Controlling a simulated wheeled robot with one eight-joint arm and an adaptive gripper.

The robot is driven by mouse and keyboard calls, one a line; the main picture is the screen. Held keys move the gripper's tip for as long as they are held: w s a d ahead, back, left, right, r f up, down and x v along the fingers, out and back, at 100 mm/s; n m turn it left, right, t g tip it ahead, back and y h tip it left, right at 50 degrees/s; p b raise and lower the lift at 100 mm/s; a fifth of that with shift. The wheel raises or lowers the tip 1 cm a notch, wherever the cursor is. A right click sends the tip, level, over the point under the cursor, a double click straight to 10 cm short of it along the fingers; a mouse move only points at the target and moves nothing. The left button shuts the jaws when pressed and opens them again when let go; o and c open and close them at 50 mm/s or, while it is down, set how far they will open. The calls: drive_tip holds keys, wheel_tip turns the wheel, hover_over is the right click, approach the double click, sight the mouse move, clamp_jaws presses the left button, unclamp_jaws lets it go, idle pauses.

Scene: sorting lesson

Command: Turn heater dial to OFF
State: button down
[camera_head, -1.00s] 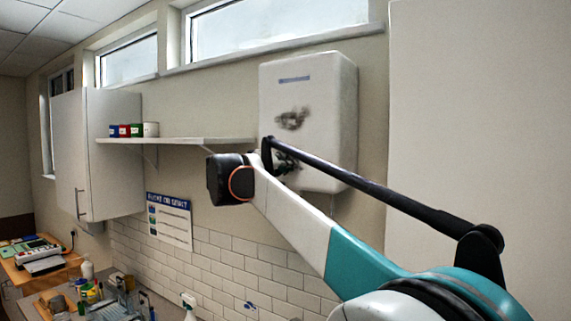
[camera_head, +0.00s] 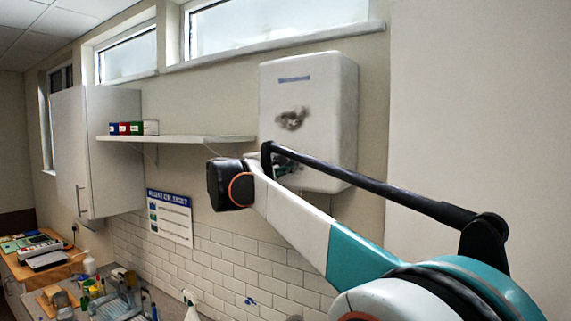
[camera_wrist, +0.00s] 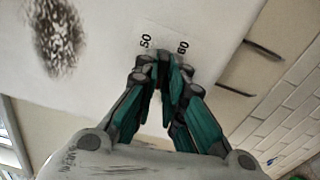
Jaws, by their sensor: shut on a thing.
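The white heater box (camera_head: 310,90) hangs on the wall below the window, with a dark smudge on its front. Its white face also fills the upper part of the wrist view (camera_wrist: 110,20). My gripper (camera_wrist: 163,64) is at the heater's face, its fingertips close together between the printed numbers 50 and 60. It is shut on the heater dial, which the fingers hide almost wholly, so the dial's setting cannot be read. In the head view my gripper (camera_head: 286,164) is a small dark green shape at the heater's lower front, partly behind my arm.
A shelf (camera_head: 180,138) with small coloured boxes and a wall cabinet (camera_head: 110,150) are to the left. A poster (camera_head: 170,218) hangs below the shelf. A cluttered counter with a spray bottle (camera_head: 190,305) is at the lower left. Two dark pipe-like stubs (camera_wrist: 235,91) show beside the heater.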

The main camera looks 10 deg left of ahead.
drive_tip(key=shift+n, duration=2.3)
drive_tip(key=c, duration=1.7)
unclamp_jaws()
drive_tip(key=shift+a+f, duration=0.1)
drive_tip(key=v, duration=1.2)
drive_tip(key=shift+w, duration=0.1)
